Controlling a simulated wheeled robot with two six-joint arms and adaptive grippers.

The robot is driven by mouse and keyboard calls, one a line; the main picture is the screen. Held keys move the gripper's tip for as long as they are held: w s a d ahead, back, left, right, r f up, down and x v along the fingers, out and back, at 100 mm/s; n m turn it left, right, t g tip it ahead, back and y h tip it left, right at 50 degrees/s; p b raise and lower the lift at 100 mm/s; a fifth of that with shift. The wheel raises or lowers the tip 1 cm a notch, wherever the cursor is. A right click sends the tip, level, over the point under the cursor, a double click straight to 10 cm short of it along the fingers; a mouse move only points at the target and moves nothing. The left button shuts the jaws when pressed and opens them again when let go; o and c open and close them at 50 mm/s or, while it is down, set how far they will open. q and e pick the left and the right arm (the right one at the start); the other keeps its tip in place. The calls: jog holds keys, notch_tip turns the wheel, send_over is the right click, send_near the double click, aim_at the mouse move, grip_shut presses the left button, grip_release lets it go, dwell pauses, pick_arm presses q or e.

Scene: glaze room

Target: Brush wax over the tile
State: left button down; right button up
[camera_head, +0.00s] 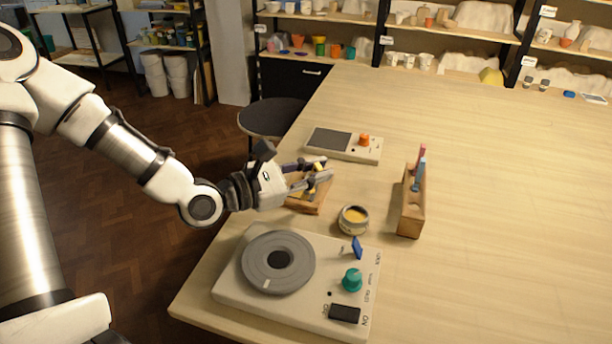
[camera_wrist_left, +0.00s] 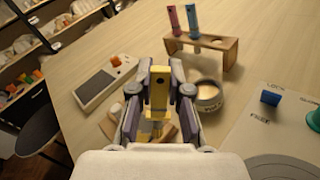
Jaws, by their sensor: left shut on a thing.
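My left gripper (camera_head: 322,172) is shut on a yellow brush-like tool (camera_wrist_left: 159,88), held upright between the fingers above the left part of the table. Its lower end is partly hidden by the fingers. Below it lies a wooden piece (camera_head: 303,206), largely covered by the gripper; I cannot tell whether it is a holder or the tile. A small round pot (camera_head: 354,221) with yellow-orange contents, likely the wax, stands right of the gripper; it also shows in the wrist view (camera_wrist_left: 208,97). No tile is clearly visible. My right gripper is out of view.
A wheel device (camera_head: 230,290) with a grey disc and knobs stands at the front. A flat scale-like device (camera_head: 322,146) with an orange knob lies behind the gripper. A wooden rack (camera_head: 413,215) holds pink and blue tools on the right. The table's right side is clear.

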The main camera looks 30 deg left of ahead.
pick_arm(q)
jog(key=shift+s+d+f, duration=0.1)
jog(key=shift+d+f, duration=0.2)
jog(key=shift+f, duration=0.1)
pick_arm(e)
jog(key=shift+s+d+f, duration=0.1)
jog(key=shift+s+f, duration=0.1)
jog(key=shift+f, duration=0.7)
pick_arm(q)
jog(key=shift+r, duration=0.35)
jog(key=shift+w+r+p, duration=0.2)
jog(key=shift+r+p, duration=0.85)
jog(key=shift+p, duration=0.1)
jog(key=w+r+p, duration=0.1)
jog(key=r+p, duration=0.1)
jog(key=p, duration=0.1)
jog(key=shift+w+a+r+p, duration=0.1)
jog(key=shift+w+r+p, duration=0.2)
jog(key=shift+w+r, duration=0.1)
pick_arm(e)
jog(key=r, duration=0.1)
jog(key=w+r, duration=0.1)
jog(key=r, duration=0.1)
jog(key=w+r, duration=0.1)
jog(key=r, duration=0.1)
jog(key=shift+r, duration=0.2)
